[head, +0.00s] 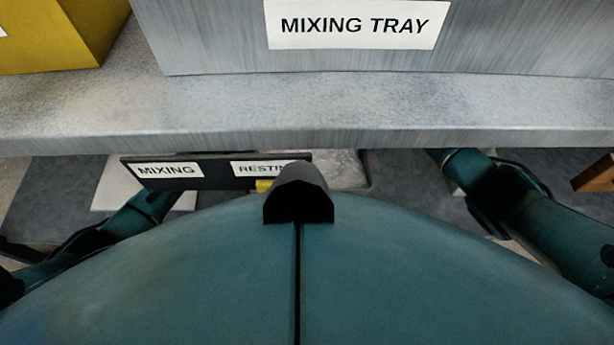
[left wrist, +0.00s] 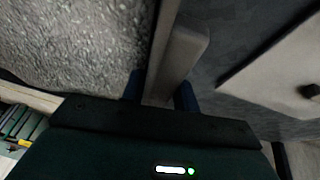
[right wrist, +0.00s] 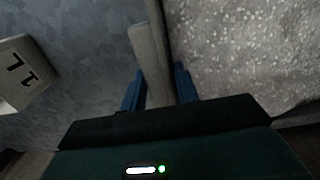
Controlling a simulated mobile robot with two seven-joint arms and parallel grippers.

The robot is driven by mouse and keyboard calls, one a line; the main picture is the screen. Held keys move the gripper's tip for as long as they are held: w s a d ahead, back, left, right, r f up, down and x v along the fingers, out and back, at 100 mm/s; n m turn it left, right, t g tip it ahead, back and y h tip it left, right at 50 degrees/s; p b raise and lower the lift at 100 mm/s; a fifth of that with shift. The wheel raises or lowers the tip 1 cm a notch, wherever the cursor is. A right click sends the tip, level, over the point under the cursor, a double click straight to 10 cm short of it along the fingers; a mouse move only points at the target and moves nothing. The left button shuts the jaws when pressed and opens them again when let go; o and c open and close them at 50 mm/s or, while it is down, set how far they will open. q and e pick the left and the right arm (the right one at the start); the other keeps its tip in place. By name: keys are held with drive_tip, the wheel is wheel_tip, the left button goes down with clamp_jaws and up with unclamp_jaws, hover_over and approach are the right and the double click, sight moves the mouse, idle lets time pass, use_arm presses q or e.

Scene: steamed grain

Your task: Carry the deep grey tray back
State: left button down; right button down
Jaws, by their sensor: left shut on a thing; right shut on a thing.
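The left wrist view shows my left gripper (left wrist: 162,92) with its blue fingers shut on a pale grey upright edge of the deep grey tray (left wrist: 180,58). The right wrist view shows my right gripper (right wrist: 160,86) shut on a similar edge of the tray (right wrist: 148,58). A speckled grey surface lies on the inner side of each edge; I cannot tell if it is the tray's contents. In the head view both arms pass behind the counter's front edge, so the fingertips and most or all of the tray are hidden there.
A pale counter (head: 230,110) crosses the head view and bears a grey metal box labelled MIXING TRAY (head: 220,50) and a yellow container (head: 60,35). A black board (head: 215,171) with MIXING and RESTING labels shows below it. A light block (right wrist: 22,70) is left in the right wrist view.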

use_arm(q)
drive_tip(key=shift+w+r, duration=0.15)
drive_tip(key=shift+w, duration=0.15)
use_arm(e)
drive_tip(key=shift+f, duration=0.1)
use_arm(q)
drive_tip(key=c, duration=1.5)
unclamp_jaws()
drive_tip(key=shift+s+f, duration=0.2)
drive_tip(key=shift+f, duration=0.15)
use_arm(e)
drive_tip(key=c, duration=1.5)
unclamp_jaws()
drive_tip(key=shift+d+f, duration=0.15)
drive_tip(key=shift+f, duration=0.15)
use_arm(q)
drive_tip(key=o, duration=0.4)
use_arm(e)
drive_tip(key=o, duration=0.4)
drive_tip(key=shift+r, duration=0.15)
use_arm(q)
drive_tip(key=shift+o, duration=0.2)
drive_tip(key=shift+s, duration=0.1)
use_arm(e)
drive_tip(key=shift+o, duration=0.2)
